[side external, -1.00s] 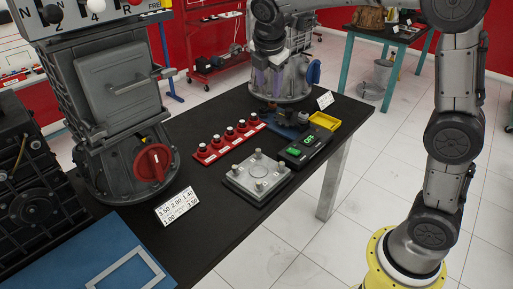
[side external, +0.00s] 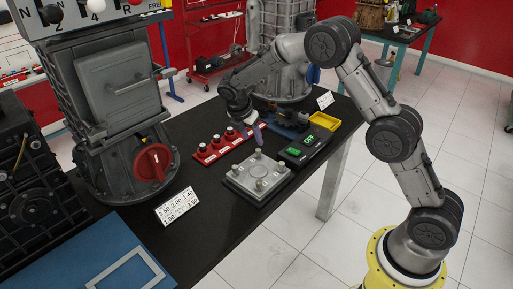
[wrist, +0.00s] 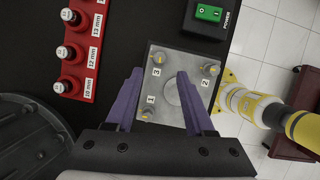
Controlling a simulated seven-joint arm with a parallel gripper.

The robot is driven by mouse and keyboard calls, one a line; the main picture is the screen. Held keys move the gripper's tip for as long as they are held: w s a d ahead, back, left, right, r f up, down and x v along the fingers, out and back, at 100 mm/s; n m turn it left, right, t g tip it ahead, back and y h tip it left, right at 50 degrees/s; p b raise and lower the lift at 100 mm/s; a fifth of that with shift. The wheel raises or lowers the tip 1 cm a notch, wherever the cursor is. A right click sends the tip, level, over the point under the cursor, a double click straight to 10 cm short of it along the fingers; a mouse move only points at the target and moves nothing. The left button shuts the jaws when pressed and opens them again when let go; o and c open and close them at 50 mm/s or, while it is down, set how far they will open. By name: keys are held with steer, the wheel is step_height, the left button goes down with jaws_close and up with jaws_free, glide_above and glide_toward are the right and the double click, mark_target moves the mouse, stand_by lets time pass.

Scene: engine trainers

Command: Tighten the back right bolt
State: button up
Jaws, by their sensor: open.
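A square metal plate (side external: 243,180) with upright bolts at its corners lies on the black table in the side view. The back bolt (side external: 258,153) shows just below my gripper (side external: 257,132). In the wrist view the plate (wrist: 173,52) carries bolts marked 3 (wrist: 157,58), 2 (wrist: 210,69) and 1 (wrist: 147,114). A fourth corner is hidden behind my right purple finger. My gripper (wrist: 160,72) is open and empty, its two fingers spread above the plate. I cannot tell which bolt is the back right one.
A red rack (side external: 203,155) with several sockets stands left of the plate; sizes such as 12 mm show in the wrist view. A power box (side external: 298,157) with a green switch stands to the right. A yellow tray (side external: 324,121) lies beyond. A large grey machine (side external: 115,90) stands left.

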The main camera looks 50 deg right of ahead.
mark_target(258, 150)
steer(key=x, duration=0.6)
steer(key=shift+d+f, duration=0.2)
steer(key=shift+f, duration=0.15)
jaws_close()
